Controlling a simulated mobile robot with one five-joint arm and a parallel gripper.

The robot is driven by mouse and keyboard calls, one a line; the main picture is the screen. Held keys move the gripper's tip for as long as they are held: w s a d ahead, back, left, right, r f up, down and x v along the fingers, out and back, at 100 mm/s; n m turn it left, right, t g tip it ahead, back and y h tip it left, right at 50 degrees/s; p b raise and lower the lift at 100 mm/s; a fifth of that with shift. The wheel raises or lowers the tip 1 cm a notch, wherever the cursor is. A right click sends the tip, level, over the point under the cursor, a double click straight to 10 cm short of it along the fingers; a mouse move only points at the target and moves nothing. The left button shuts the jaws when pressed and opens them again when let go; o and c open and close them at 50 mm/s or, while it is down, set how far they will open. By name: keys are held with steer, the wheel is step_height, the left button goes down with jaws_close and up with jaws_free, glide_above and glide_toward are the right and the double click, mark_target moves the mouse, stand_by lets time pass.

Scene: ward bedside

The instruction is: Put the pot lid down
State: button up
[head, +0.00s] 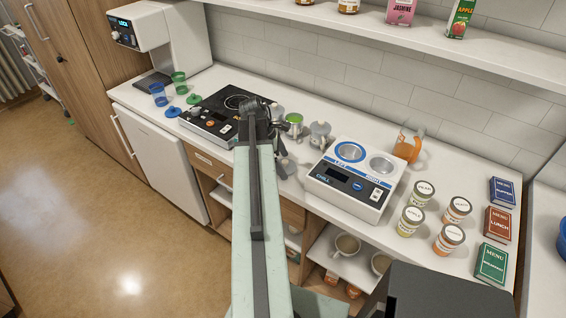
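My gripper (279,128) is at the far end of my arm, over the counter between the black hob and the white two-well warmer. It is small and dark here, partly hidden by my arm, and I cannot tell whether its fingers are open or shut. A small grey piece (286,166) shows just below it, beside my arm; it may be a pot or a lid, and I cannot tell if it is held. Close by stand a grey pot (319,135), a green-topped pot (294,122) and another grey pot (277,111). A blue lid (172,112) and a green lid (194,98) lie left of the hob.
The hob (212,122) and warmer (350,190) flank the pots. Blue (158,95) and green (179,83) cups stand by the dispenser (145,28). An orange jug (408,147), several jars (411,220) and menu boxes (497,224) are right. A shelf (430,38) overhangs behind.

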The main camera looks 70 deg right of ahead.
steer(key=shift+r+p, duration=0.45)
steer(key=shift+r, duration=0.05)
steer(key=p+v, duration=1)
steer(key=v, duration=0.1)
steer(key=shift+w+r, duration=0.15)
steer(key=shift+w, duration=0.05)
steer(key=shift+a, duration=0.1)
steer(key=w+a+f+m+t, duration=0.1)
steer(key=w+a+t, duration=0.1)
steer(key=w+a, duration=2)
steer(key=w+a+m, duration=0.1)
steer(key=w+a, duration=0.1)
steer(key=a, duration=0.9)
steer(key=w+a+m+t+y, duration=0.1)
steer(key=w+a, duration=0.2)
steer(key=a, duration=0.8)
steer(key=w+a+t, duration=0.1)
steer(key=w+a, duration=0.1)
steer(key=a, duration=0.9)
steer(key=shift+w+a+f+m, duration=0.35)
steer(key=shift+w+f+m, duration=0.05)
steer(key=shift+f, duration=0.05)
